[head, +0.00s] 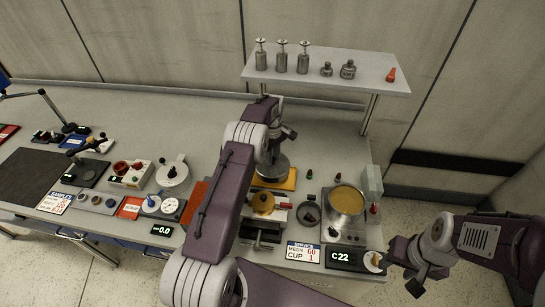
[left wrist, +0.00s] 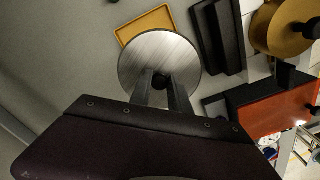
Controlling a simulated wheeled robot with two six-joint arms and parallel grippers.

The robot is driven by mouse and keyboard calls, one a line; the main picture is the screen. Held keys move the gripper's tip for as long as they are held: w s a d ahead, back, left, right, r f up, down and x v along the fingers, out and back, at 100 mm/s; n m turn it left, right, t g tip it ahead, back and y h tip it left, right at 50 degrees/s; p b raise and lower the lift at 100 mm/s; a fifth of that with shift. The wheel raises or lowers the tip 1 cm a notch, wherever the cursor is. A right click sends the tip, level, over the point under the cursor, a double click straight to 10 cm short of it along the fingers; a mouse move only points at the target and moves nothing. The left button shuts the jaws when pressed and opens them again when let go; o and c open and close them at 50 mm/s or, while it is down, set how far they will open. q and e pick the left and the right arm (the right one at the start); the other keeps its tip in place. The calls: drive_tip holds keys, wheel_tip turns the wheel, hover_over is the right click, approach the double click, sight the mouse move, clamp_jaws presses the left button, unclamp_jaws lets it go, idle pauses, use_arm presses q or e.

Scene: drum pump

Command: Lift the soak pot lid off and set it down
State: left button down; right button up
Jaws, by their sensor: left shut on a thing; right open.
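The soak pot lid, a round brushed-metal disc (left wrist: 150,55), is held by its dark knob between the fingers of my left gripper (left wrist: 160,85). In the head view the lid (head: 273,171) is at the yellow tray (head: 290,183), partly behind my left arm. In the left wrist view the lid overlaps part of the tray (left wrist: 147,20); I cannot tell whether it touches anything below. The soak pot (head: 347,202) stands uncovered at the right, with amber liquid inside. My right gripper (head: 398,268) is open and empty at the bench's front right corner.
A shelf (head: 325,70) with several metal weights or bottles stands at the back. A C22 display (head: 342,257) is in front of the pot. A brass-topped device (head: 263,203) is in front of the tray. Bare bench lies left of my left arm, toward the back.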

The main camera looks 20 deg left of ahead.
use_arm(q)
drive_tip(key=shift+f, duration=0.15)
drive_tip(key=shift+f+b, duration=0.4)
drive_tip(key=shift+f, duration=0.15)
drive_tip(key=shift+f, duration=0.1)
drive_tip(key=shift+f+b, duration=0.5)
drive_tip(key=shift+f, duration=0.2)
drive_tip(key=shift+f+b, duration=0.4)
drive_tip(key=shift+f, duration=0.15)
idle(0.7)
unclamp_jaws()
idle(0.6)
